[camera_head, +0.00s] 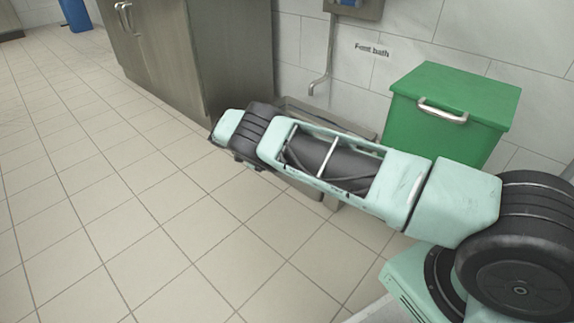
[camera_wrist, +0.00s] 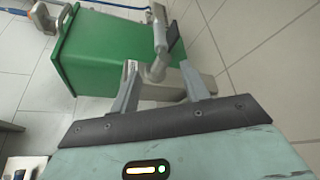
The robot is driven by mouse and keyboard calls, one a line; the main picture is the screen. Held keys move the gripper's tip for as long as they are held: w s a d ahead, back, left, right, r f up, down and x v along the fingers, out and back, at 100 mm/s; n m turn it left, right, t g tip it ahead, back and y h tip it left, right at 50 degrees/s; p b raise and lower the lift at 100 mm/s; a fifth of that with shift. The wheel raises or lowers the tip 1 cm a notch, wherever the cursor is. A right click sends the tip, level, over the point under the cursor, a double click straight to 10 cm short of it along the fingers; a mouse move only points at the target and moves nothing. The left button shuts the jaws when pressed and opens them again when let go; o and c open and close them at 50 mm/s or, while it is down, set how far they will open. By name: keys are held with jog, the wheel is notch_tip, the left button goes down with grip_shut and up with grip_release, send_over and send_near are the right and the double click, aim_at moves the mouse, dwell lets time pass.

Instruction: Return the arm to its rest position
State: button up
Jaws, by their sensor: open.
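My arm stretches across the head view from the lower right to the left, roughly level above the tiled floor. In the head view its far end is near the steel cabinet, and the fingers cannot be made out. In the wrist view my gripper (camera_wrist: 160,84) has its two grey fingers spread apart with nothing held between them. Beyond the fingers are a grey jointed thing, which I cannot identify, and a green bin (camera_wrist: 105,55).
The green lidded bin (camera_head: 445,120) stands by the wall behind my arm. A steel cabinet (camera_head: 205,55) is at the back. A metal basin (camera_head: 350,130) under a tap is partly hidden by my arm. A blue object (camera_head: 75,14) is far left. Floor at left is clear.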

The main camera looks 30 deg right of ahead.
dwell(0.4)
jog(key=s+a+r+n+t+y+p, duration=0.25)
jog(key=s+a+r+p, duration=0.2)
jog(key=r, duration=0.45)
jog(key=s+a+r+n+t+y+p, duration=0.1)
jog(key=s+a+r+t+y+p, duration=0.25)
jog(key=r, duration=0.55)
jog(key=s+a+r+n+y+p, duration=0.2)
jog(key=s+a+r+p, duration=0.3)
jog(key=r, duration=0.4)
jog(key=s+a+r+n+t+y+p, duration=0.2)
jog(key=s+r+n+t+p, duration=0.15)
jog(key=s+r, duration=0.5)
jog(key=s+a+r+n+t+y+p, duration=0.15)
jog(key=s+r+p, duration=0.3)
jog(key=s, duration=0.75)
notch_tip(320, 180, up, 38)
jog(key=p, duration=3.7)
jog(key=shift+w, duration=0.2)
jog(key=shift+h, duration=0.25)
